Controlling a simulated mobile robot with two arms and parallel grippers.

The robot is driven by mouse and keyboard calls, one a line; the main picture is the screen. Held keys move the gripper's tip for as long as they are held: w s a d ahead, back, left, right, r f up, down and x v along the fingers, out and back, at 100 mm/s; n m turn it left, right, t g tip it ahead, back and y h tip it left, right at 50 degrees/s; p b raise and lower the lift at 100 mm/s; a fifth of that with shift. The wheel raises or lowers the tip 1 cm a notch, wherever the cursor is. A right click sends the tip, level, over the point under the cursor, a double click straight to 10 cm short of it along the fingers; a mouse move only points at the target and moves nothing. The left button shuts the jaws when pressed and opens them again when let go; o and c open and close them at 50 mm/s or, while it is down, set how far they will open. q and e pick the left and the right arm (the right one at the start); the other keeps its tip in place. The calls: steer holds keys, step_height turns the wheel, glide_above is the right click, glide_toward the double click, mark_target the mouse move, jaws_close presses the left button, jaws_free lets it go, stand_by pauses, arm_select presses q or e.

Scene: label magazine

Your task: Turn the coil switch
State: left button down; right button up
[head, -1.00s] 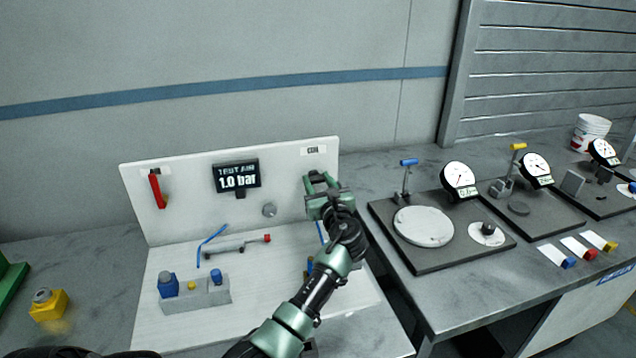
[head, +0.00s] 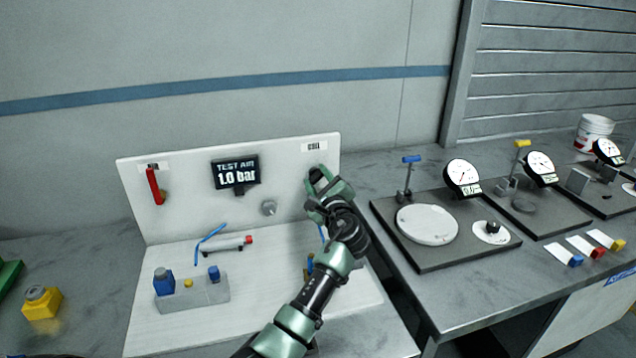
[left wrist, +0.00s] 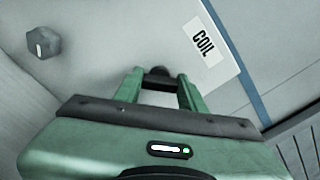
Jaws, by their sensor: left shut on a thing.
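The white upright panel (head: 290,160) carries a COIL label (head: 314,147) at its upper right, which also shows large in the left wrist view (left wrist: 204,43). My left gripper (head: 318,180) is at the panel just below that label. In the left wrist view its two green fingers (left wrist: 160,85) are shut on the small dark coil switch (left wrist: 157,72). The gripper is rolled relative to the label. In the head view the gripper hides most of the switch. My right gripper is not in view.
A display (head: 236,174) reading 1.0 bar, a red lever (head: 155,187) and a grey knob (head: 268,208) are on the panel. A cylinder with blue tubing (head: 228,244) and a grey block (head: 205,292) sit before it. Gauge stands (head: 462,178) fill the right table.

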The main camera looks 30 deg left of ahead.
arm_select(q)
steer(key=shift+f+n, duration=0.1)
steer(key=shift+n, duration=0.2)
steer(key=c, duration=0.8)
jaws_free()
steer(key=shift+c, duration=0.2)
steer(key=b+v, duration=0.1)
steer(key=v, duration=0.7)
